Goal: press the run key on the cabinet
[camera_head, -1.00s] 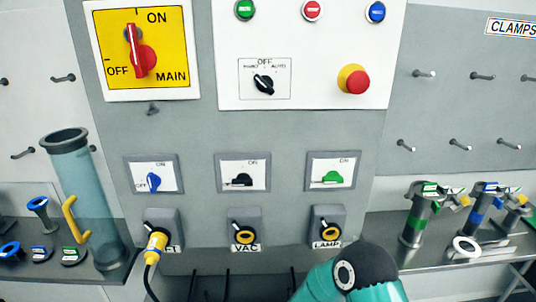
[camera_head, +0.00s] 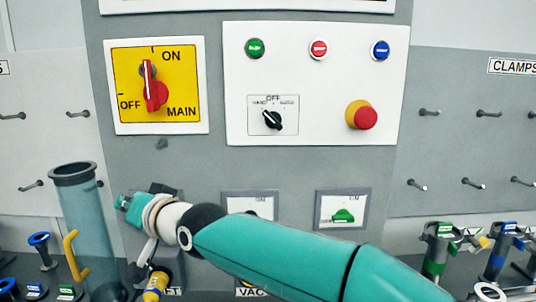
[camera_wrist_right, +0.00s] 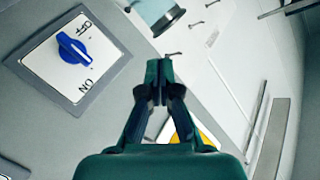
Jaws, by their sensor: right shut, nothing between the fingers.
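The cabinet's white control panel (camera_head: 310,125) carries a green round key (camera_head: 255,48), a red one (camera_head: 318,48) and a blue one (camera_head: 380,50) in a row. The green key is at the left; its lettering is too small to read surely. My right gripper (camera_head: 122,202) is in front of the cabinet's lower left, well below and left of the green key. In the right wrist view its fingers (camera_wrist_right: 158,80) are shut and empty, apart from the blue-knob switch (camera_wrist_right: 72,48). No key shows there. My left gripper is out of view.
The yellow main switch (camera_head: 155,85) is above my right gripper. A black selector (camera_head: 272,120) and a red emergency knob (camera_head: 362,115) sit below the keys. A clear cylinder (camera_head: 85,220) stands at the left. Green and blue clamps (camera_head: 440,250) stand at the right.

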